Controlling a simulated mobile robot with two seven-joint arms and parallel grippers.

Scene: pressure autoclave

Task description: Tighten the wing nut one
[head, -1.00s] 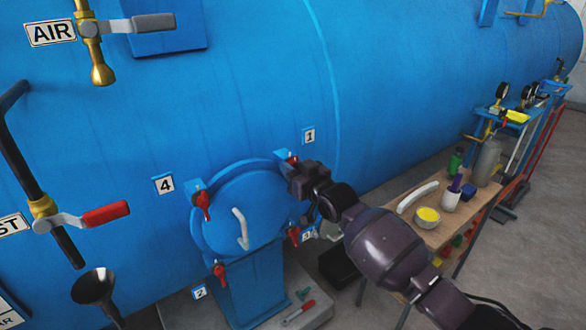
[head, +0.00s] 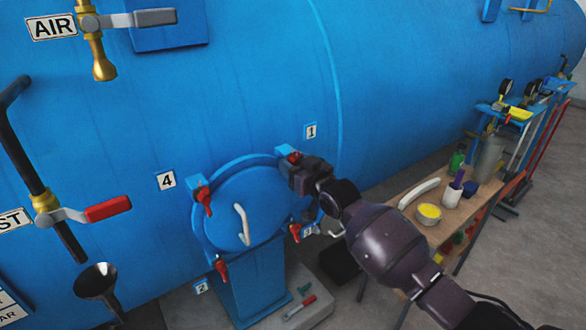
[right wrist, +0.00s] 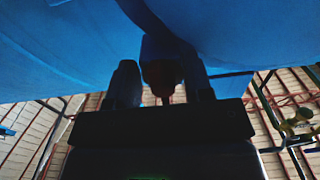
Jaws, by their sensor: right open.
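The blue round hatch (head: 225,215) with a white curved handle is closed on the tank's side. Wing nut one (head: 294,157) is the red one at the hatch's upper right, below the label 1 (head: 311,131). My right gripper (head: 298,172) is at this nut and partly hides it. In the right wrist view, the two dark fingers of my right gripper (right wrist: 163,82) stand apart. The reddish wing nut (right wrist: 163,75) shows between them, dark and in shadow. I cannot tell whether the fingers touch it. My left gripper is not in view.
Other red wing nuts sit at the hatch's upper left (head: 205,201), lower left (head: 222,269) and right (head: 296,232). A wooden bench (head: 420,226) with a yellow-filled bowl (head: 428,214) and bottles stands at right. Valve levers (head: 107,209) stick out at left.

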